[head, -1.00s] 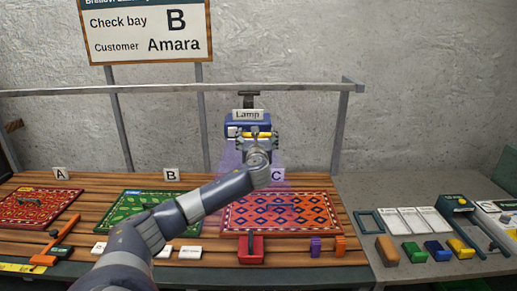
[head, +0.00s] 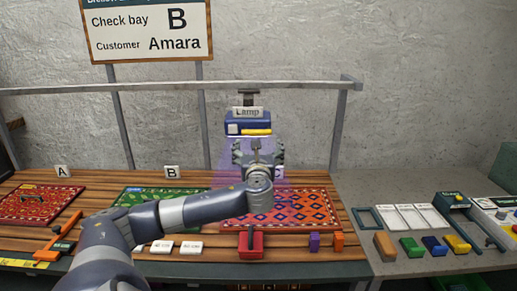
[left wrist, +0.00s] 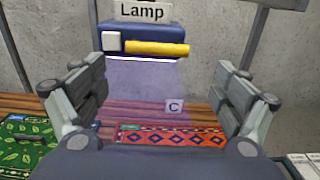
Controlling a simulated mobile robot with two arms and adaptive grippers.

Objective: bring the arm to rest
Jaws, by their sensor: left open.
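My left gripper (head: 257,152) is open and empty in the middle of the head view. It hangs in the air just below and in front of the blue lamp (head: 248,123), above bay C. In the left wrist view the two fingers stand wide apart (left wrist: 160,100) with the lamp (left wrist: 135,35) beyond them. The lamp has a white button and a yellow bar, and casts a purple glow downward. My left arm reaches in from the lower left across the table. The right gripper is not in these views.
A wooden table (head: 340,255) holds a red rug (head: 38,203) at A, a green rug (head: 150,197) at B and an orange-red rug (head: 310,210) at C. A red holder (head: 251,246) stands in front. Several coloured blocks and tools lie on the right grey counter. A rail (head: 60,92) runs behind.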

